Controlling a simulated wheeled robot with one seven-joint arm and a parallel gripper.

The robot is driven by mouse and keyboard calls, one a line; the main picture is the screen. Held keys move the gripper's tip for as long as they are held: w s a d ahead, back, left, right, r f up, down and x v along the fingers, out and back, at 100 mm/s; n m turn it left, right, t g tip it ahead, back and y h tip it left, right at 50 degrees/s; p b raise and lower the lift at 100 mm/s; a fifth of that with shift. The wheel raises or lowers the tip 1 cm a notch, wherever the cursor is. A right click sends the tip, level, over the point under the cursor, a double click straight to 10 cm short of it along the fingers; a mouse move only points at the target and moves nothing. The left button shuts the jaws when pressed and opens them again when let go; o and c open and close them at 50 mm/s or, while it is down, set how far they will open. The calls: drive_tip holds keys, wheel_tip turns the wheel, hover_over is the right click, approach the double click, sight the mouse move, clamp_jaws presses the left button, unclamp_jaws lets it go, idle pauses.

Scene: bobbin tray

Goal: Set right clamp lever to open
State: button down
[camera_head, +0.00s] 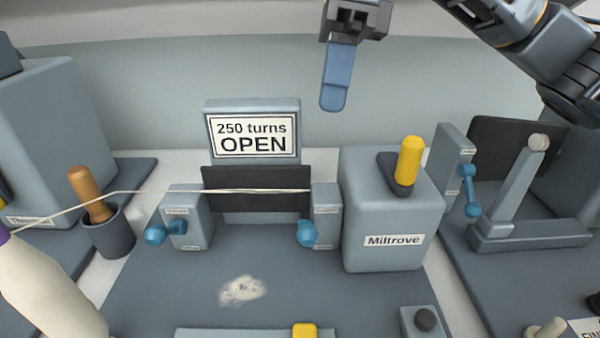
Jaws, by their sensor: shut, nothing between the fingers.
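The right clamp (327,205) is a small grey block at the right end of a dark panel (255,178). Its blue lever (307,233) has a round knob that shows at the block's lower left, seemingly facing me. The small labels on the block are too small to read. The matching left clamp (195,210) has a blue lever (156,234) with its knob out to the left. My gripper (335,100) hangs in the air at top centre, pointing down, above and behind the clamps in the picture. Its blue fingers are shut and empty, and appear clear of everything.
A pale thread (150,191) stretches across both clamps. A sign (253,137) reads "250 turns OPEN". The Miltrove box (392,240) with a yellow handle (409,160) stands right of the right clamp. Another blue lever (469,190) is farther right. A cup (108,232) stands left.

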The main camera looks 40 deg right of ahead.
sight(309, 224)
drive_tip(key=p+x, duration=0.2)
drive_tip(key=x, duration=1.1)
drive_tip(key=shift+s+a+f, duration=0.2)
drive_tip(key=shift+f, duration=0.05)
drive_tip(key=shift+a+f, duration=0.1)
